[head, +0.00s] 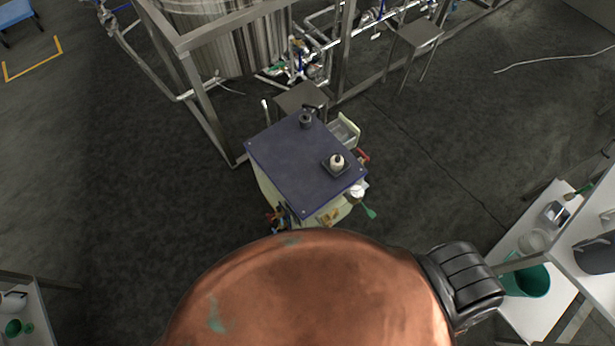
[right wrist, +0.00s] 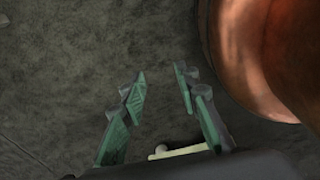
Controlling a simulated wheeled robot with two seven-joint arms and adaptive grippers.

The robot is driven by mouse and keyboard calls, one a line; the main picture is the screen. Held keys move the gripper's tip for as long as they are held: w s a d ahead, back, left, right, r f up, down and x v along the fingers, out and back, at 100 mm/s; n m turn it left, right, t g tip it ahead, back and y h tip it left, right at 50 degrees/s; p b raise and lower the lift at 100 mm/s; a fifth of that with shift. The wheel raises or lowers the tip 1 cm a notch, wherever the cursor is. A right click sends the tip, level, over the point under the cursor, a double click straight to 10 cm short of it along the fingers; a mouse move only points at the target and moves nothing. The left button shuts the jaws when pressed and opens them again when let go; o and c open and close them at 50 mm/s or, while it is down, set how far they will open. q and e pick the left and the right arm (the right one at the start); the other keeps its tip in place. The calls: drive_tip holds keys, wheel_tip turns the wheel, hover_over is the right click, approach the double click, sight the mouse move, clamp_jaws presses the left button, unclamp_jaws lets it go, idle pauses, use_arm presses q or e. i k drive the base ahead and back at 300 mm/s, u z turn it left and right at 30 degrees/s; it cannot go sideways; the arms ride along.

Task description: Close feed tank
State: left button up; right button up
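A large shiny steel tank (head: 232,45) stands in a metal frame at the top of the head view. Its top is cut off by the picture edge, so its lid or opening is hidden. I cannot tell if it is the feed tank. Pipes and small valves (head: 298,58) sit beside its lower right side. In the right wrist view my right gripper (right wrist: 160,76) has its two green fingers apart, with only dark floor between them. It touches nothing that I can see. My left gripper is in neither view.
A cart with a dark blue top (head: 290,160) carries small items ahead of me. White shelving (head: 540,303) with a green bucket (head: 527,279) stands at lower right. A small metal stool (head: 419,34) stands at upper right. Dark floor is clear left and right of the cart.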

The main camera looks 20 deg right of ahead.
sight(338, 137)
drive_tip(key=u, duration=0.95)
drive_tip(key=k, duration=0.55)
drive_tip(key=z, duration=1.35)
drive_tip(key=i, duration=0.9)
drive_tip(key=u, duration=0.3)
